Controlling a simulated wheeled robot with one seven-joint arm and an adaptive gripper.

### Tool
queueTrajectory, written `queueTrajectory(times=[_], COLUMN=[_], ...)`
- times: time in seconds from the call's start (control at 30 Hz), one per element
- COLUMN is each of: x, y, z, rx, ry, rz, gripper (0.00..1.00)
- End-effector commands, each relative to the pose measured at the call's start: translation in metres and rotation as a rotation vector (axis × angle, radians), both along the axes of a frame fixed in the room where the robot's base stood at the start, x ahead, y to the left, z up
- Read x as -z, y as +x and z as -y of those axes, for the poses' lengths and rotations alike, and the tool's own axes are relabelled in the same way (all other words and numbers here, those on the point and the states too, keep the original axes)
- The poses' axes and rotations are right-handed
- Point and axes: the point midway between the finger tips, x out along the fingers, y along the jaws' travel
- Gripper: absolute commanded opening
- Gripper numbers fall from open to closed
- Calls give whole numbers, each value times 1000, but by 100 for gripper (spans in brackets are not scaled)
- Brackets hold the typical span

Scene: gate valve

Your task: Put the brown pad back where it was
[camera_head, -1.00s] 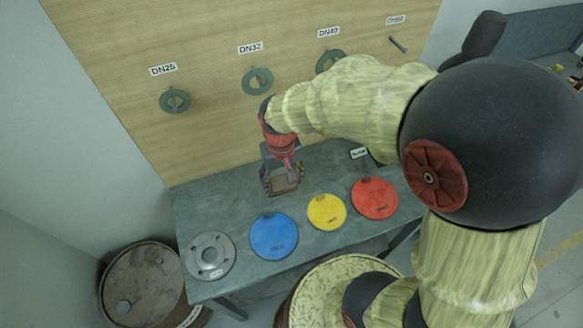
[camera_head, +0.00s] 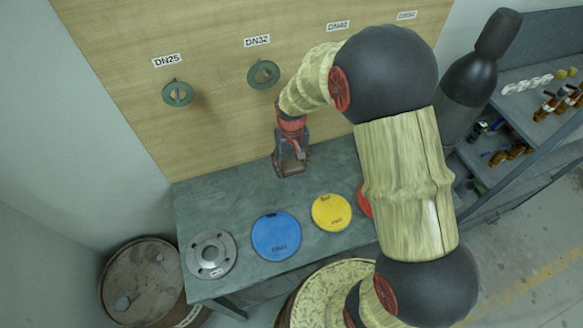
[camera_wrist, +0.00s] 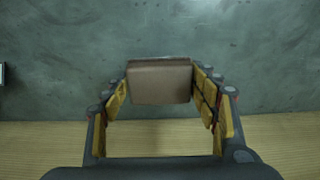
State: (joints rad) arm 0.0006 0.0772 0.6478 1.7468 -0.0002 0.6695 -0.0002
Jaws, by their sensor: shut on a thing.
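The brown pad (camera_wrist: 160,82) is a small block between the yellow-padded fingers of my gripper (camera_wrist: 160,92) in the wrist view. My gripper is shut on it. In the head view my gripper (camera_head: 291,166) points down over the back part of the grey table (camera_head: 215,205), near the wooden board, and the pad (camera_head: 291,166) shows only as a small brown patch between the fingers. The wrist view shows bare table beyond the pad. I cannot tell whether the pad touches the table.
On the table's front part lie a grey flange (camera_head: 211,255), a blue disc (camera_head: 276,236), a yellow disc (camera_head: 331,212) and a red disc (camera_head: 364,200), partly behind my arm. Green rings (camera_head: 263,75) hang on the wooden board (camera_head: 215,120). A shelf (camera_head: 530,120) stands at right.

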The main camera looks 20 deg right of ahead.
Motion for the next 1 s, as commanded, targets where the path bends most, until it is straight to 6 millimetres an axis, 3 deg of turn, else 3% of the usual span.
queueTrajectory(times=[0.1,0.47,0.5,0.8,1.0], x=[15,18,18,17,17], y=[0,0,0,0,0], z=[0,0,0,0,0], rx=[0,0,0,0,0], ry=[0,0,0,0,0], rz=[0,1,0,1,1], gripper=[28,28,60,78,78])
